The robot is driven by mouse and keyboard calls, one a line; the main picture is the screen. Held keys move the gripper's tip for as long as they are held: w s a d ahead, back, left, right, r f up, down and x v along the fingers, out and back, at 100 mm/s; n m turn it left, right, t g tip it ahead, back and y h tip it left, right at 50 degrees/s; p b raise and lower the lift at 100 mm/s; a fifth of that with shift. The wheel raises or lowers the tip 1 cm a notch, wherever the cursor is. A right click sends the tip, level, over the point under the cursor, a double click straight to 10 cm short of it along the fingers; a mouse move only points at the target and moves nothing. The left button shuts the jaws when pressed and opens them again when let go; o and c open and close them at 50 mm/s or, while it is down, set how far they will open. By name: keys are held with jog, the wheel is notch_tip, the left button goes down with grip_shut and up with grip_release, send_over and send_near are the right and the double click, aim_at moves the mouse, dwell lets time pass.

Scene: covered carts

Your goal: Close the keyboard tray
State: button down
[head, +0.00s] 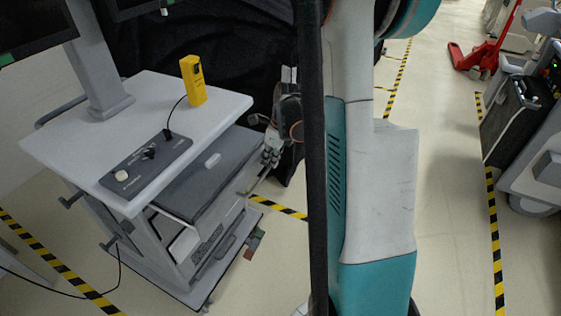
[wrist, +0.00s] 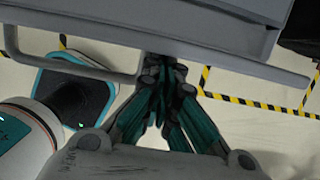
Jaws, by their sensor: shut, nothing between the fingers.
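The cart has a light tabletop (head: 90,125), and the dark grey keyboard tray (head: 215,165) sticks out from under its right side. In the wrist view, the tray's long grey edge (wrist: 230,62) crosses the upper part of the picture. My gripper (head: 268,158) is beside the tray's outer edge in the head view. In the wrist view, my gripper (wrist: 163,68) has its fingers together, with the tips at the tray's edge and partly hidden there. I cannot tell whether they touch it. Nothing shows between the fingers.
A yellow handheld device (head: 193,82) and a control panel (head: 147,165) sit on the tabletop. A bar handle (wrist: 75,66) shows at left in the wrist view. A black-covered object stands behind. The floor has striped tape (head: 280,207). Another cart (head: 535,150) stands far right.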

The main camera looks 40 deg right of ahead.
aim_at(237, 149)
jog(key=w+a, duration=0.1)
jog(key=w, duration=0.3)
jog(key=w+a, duration=0.2)
jog(key=w, duration=0.2)
jog(key=w+a, duration=0.1)
jog(key=w, duration=0.3)
jog(key=shift+w+a, duration=0.1)
jog(key=shift+a, duration=0.1)
